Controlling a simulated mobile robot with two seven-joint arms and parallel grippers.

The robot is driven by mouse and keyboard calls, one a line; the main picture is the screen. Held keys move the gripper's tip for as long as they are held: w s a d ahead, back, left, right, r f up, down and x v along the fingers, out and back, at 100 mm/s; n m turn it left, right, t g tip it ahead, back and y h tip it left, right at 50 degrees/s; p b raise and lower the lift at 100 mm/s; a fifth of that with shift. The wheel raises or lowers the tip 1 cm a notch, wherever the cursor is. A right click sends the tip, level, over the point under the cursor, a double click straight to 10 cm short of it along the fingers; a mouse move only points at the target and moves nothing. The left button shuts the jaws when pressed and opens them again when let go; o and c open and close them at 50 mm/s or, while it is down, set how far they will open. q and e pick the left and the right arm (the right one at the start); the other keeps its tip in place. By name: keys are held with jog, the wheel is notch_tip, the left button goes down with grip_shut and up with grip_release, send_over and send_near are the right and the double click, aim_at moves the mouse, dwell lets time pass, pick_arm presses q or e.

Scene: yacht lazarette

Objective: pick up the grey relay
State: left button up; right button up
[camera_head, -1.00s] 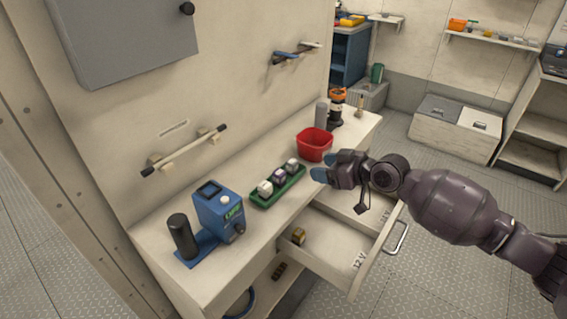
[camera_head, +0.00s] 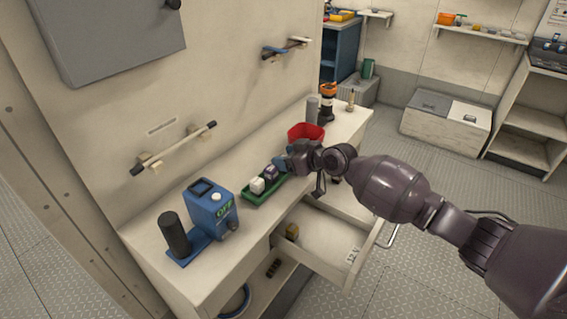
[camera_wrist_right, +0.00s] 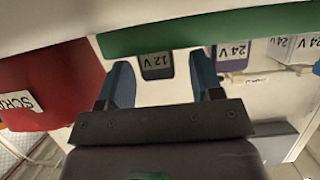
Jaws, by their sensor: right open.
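In the head view my right gripper (camera_head: 284,163) is at the far end of the green tray (camera_head: 250,199) and hides the grey relay. A purple relay (camera_head: 270,172) and a white relay (camera_head: 257,185) stand in the tray. My left gripper is out of view.
A red scrap bin (camera_head: 304,131) stands just behind the gripper. A blue device (camera_head: 210,208) and a black cylinder (camera_head: 174,235) stand at the bench's near end. Below, an open drawer (camera_head: 325,244) holds a yellow block (camera_head: 292,231).

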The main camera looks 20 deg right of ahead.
jog(key=shift+c, duration=0.2)
jog(key=c, duration=0.7)
jog(key=shift+c, duration=1.2)
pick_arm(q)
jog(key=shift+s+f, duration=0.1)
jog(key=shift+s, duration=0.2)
pick_arm(e)
jog(key=shift+r, duration=0.1)
